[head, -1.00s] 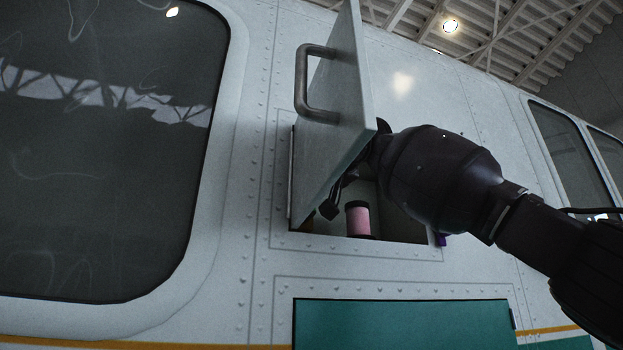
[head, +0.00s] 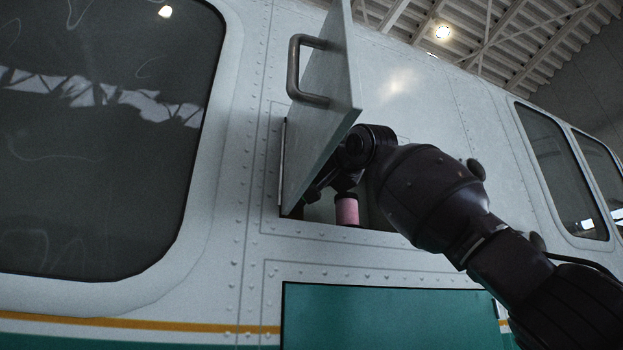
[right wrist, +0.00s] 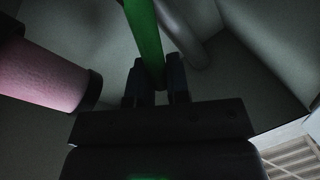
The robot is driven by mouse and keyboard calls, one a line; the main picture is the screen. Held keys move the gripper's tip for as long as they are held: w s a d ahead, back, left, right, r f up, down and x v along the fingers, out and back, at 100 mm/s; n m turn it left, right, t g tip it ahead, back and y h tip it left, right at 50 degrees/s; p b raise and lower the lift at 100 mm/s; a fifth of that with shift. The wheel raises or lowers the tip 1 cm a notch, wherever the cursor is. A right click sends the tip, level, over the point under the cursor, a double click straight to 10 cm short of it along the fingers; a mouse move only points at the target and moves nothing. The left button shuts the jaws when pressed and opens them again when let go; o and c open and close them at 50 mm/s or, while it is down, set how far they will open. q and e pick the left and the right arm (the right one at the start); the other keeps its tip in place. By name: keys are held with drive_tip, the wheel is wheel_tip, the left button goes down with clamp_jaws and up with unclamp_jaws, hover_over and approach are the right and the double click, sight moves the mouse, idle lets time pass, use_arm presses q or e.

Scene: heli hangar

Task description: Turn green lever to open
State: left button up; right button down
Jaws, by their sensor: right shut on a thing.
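The green lever (right wrist: 144,40) shows in the right wrist view as a long bar coming down from the top edge. My right gripper (right wrist: 157,82) has its two dark fingers on either side of the lever's lower end and is shut on it. In the head view my right arm reaches into an open compartment in the helicopter's side. There the open hatch door and my own wrist hide the lever and the fingertips. My left gripper is in neither current view.
The hatch door (head: 326,120) with its grey handle (head: 294,70) stands open left of my arm. A pink cylinder with dark ends (head: 347,209) stands in the compartment, and it also shows left of the gripper in the wrist view (right wrist: 45,75). A grey pipe (right wrist: 182,30) runs beside the lever.

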drive_tip(key=shift+w+d+f+m, duration=0.15)
drive_tip(key=shift+d+f+m, duration=0.15)
drive_tip(key=shift+m, duration=0.3)
drive_tip(key=shift+b, duration=0.3)
drive_tip(key=shift+d+r, duration=0.1)
drive_tip(key=c, duration=1.1)
unclamp_jaws()
